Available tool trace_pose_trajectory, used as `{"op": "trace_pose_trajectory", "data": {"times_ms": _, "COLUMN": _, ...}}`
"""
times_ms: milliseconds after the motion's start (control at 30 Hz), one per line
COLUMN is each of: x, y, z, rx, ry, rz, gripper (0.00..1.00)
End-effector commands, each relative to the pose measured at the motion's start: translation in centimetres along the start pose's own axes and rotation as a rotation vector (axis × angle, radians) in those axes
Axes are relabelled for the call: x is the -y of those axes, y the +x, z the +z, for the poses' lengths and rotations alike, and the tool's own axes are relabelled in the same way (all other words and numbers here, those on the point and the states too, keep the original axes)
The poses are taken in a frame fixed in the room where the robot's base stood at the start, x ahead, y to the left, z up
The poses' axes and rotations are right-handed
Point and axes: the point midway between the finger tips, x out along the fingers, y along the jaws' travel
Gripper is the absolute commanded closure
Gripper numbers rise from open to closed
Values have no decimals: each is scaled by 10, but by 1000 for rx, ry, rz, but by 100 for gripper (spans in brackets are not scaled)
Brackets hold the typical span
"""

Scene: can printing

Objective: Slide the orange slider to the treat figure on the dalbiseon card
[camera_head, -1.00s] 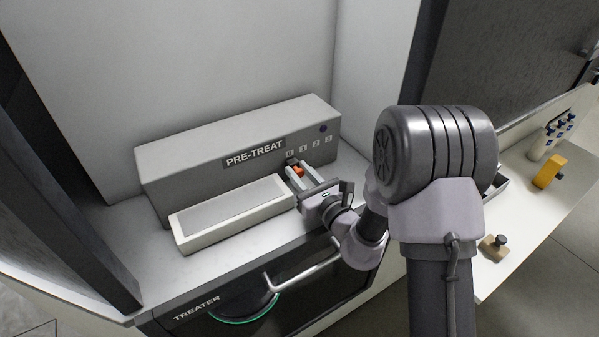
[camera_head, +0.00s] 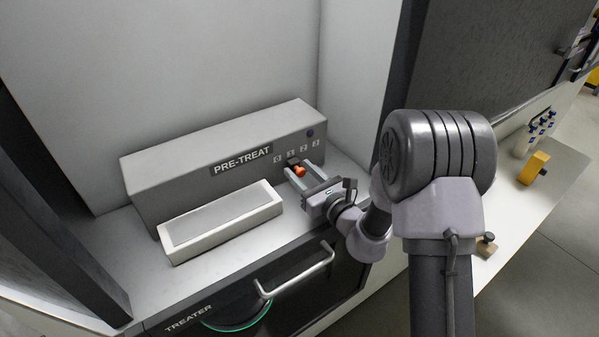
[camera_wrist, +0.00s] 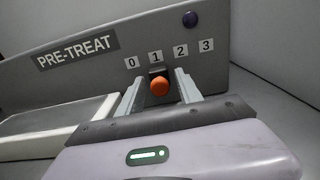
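The orange slider (camera_head: 300,170) is a round knob on a dark mount at the front of the grey PRE-TREAT box (camera_head: 160,184). In the wrist view the orange slider (camera_wrist: 159,87) sits below the label 1 (camera_wrist: 155,56) in the row 0 to 3. My gripper (camera_wrist: 160,76) is open, with one finger on each side of the knob. A gap shows between the knob and each finger in the wrist view. Whether a finger touches the dark mount I cannot tell. The dalbiseon card does not show in either view.
A white tray (camera_head: 180,257) lies left of my gripper, close to the left finger. A handle (camera_head: 295,274) and the TREATER label are on the front below. A blue button (camera_head: 310,133) is on the box. A side counter with a yellow object (camera_head: 533,168) is at right.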

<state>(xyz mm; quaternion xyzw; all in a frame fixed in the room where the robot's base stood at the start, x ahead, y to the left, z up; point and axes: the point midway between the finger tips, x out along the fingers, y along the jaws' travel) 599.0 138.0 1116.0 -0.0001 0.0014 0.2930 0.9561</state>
Motion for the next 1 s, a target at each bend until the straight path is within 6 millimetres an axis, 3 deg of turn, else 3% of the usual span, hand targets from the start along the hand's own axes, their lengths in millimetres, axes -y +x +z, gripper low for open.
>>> {"op": "trace_pose_trajectory", "data": {"times_ms": 367, "x": 1, "y": -6, "z": 1, "rx": 2, "ry": 0, "rz": -3, "gripper": 56}}
{"op": "trace_pose_trajectory", "data": {"times_ms": 567, "x": 2, "y": -51, "z": 0, "rx": 0, "ry": 2, "rz": -5, "gripper": 56}}
{"op": "trace_pose_trajectory", "data": {"times_ms": 900, "x": 1, "y": -148, "z": 0, "rx": 1, "ry": 3, "rz": -6, "gripper": 56}}
{"op": "trace_pose_trajectory", "data": {"times_ms": 1000, "x": 1, "y": -164, "z": 6, "rx": -3, "ry": 4, "rz": -2, "gripper": 56}}
